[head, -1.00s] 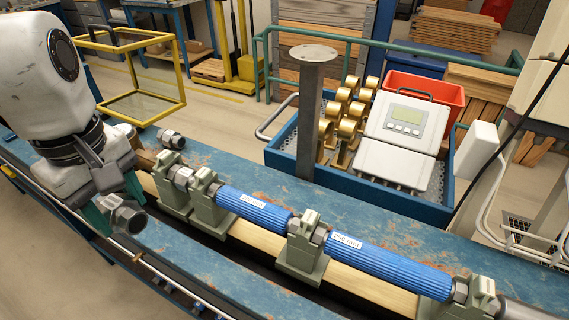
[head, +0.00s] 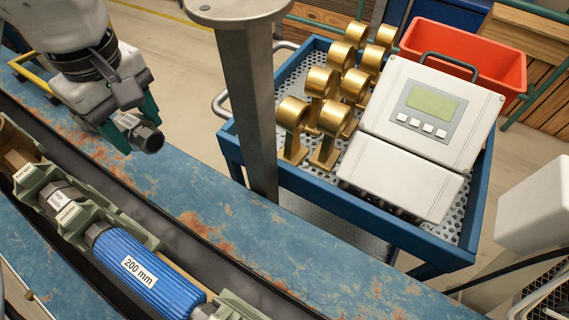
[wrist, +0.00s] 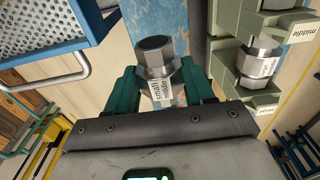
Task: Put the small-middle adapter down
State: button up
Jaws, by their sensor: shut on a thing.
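My gripper (head: 132,128) is shut on the small-middle adapter (head: 147,136), a grey metal fitting with a hexagonal end. In the head view it is over the far blue strip of the bench (head: 215,200); I cannot tell whether the adapter touches it. In the wrist view the adapter (wrist: 153,55) sits between the teal fingers of my gripper (wrist: 160,78), its "small middle" label facing the camera. Blue worn bench surface shows beyond it.
Green clamp stands (head: 100,208) hold another metal adapter (head: 62,197) and a blue 200 mm pipe (head: 145,275). A grey post (head: 250,100) rises behind the bench. The far strip right of my gripper is clear.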

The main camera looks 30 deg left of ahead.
jog(key=shift+w, duration=0.15)
jog(key=shift+f, duration=5.05)
jog(key=shift+f, duration=0.1)
jog(key=o, duration=1.3)
jog(key=r, duration=1.2)
jog(key=shift+d+r, duration=0.1)
jog(key=shift+d, duration=0.2)
